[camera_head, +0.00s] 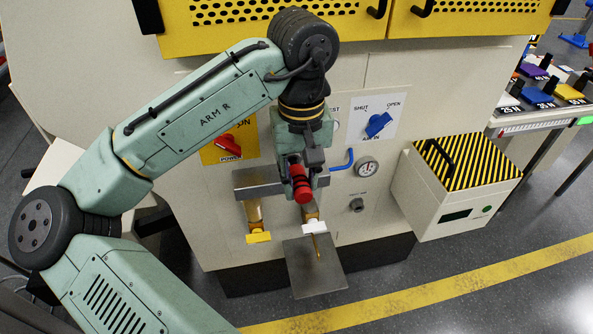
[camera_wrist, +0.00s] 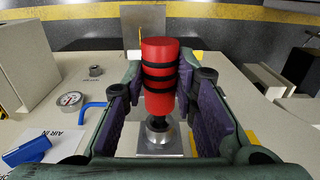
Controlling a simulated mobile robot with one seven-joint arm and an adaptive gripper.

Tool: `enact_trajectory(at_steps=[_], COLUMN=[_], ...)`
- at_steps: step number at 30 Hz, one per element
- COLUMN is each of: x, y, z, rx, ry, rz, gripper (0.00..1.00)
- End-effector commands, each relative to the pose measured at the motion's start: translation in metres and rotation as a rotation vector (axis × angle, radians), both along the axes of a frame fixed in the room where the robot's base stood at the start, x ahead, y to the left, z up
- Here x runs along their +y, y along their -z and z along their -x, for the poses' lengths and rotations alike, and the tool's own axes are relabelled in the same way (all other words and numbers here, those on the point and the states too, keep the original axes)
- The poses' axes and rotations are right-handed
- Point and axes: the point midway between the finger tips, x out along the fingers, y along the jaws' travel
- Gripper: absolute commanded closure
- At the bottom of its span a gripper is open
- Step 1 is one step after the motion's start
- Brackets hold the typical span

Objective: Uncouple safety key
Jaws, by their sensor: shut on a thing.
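A red handle with black bands (camera_wrist: 159,66), possibly the safety key, stands between the finger pads of my gripper (camera_wrist: 163,98) in the wrist view. My gripper is shut on it. Its narrow lower end meets a round metal collar (camera_wrist: 159,130) on a metal plate; how deep it sits is hidden. In the head view the red handle (camera_head: 302,190) sticks out from the panel beneath my gripper (camera_head: 303,170). A metal bracket (camera_head: 250,184) behind has a yellow-tagged piece (camera_head: 258,237) and a white-tagged piece (camera_head: 315,227) hanging below it.
A red power switch (camera_head: 228,144), a blue air valve (camera_head: 377,124), a blue hooked lever (camera_head: 344,161) and a gauge (camera_head: 366,167) sit on the panel close by. A striped-lid box (camera_head: 455,185) juts out at right. A metal plate (camera_head: 313,275) lies low in front.

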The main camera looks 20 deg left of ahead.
Motion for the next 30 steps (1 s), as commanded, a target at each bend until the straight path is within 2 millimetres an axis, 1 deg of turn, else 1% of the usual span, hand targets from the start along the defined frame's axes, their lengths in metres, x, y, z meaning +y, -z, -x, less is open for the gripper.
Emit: enact_trajectory(at_steps=[21, 30], x=[-0.012, -0.015], y=[0.000, 0.000], z=[0.018, 0.023], rx=[0.001, 0.000], ry=[0.001, 0.000], rz=[0.001, 0.000], gripper=[1.00, 1.00])
